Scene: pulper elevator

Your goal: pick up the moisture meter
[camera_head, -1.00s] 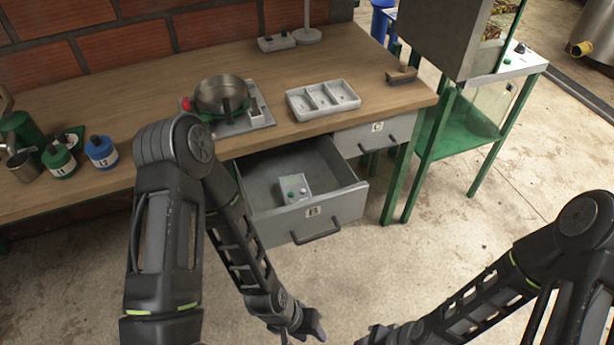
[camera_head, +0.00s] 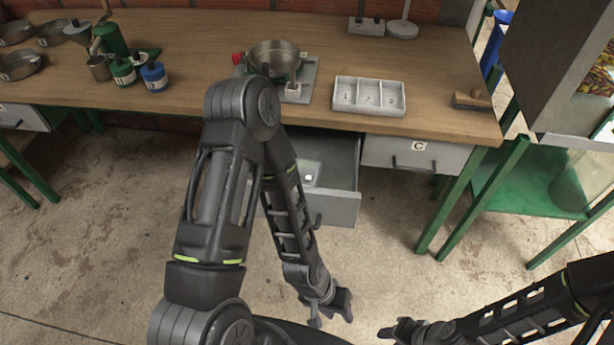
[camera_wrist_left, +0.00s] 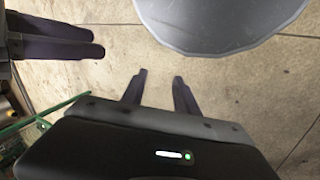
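A small pale box with buttons (camera_head: 310,174), which may be the moisture meter, lies inside the open grey drawer (camera_head: 340,209) under the workbench. My left arm hides part of the box and the drawer's left side. My left gripper (camera_head: 331,304) is below and in front of the drawer, over the floor. In the left wrist view its two fingers (camera_wrist_left: 158,78) are apart with nothing between them. My right gripper (camera_head: 392,330) is at the bottom of the head view, apart from the drawer. Its fingers (camera_wrist_left: 98,42) look parted and empty in the left wrist view.
The wooden bench (camera_head: 200,60) holds a metal pan (camera_head: 274,60) on a scale, a white three-part tray (camera_head: 368,95), a brush (camera_head: 472,100) and blue and green canisters (camera_head: 154,75). Closed drawer C (camera_head: 415,157) is right of the open one. A green-legged stand (camera_head: 530,185) is at right.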

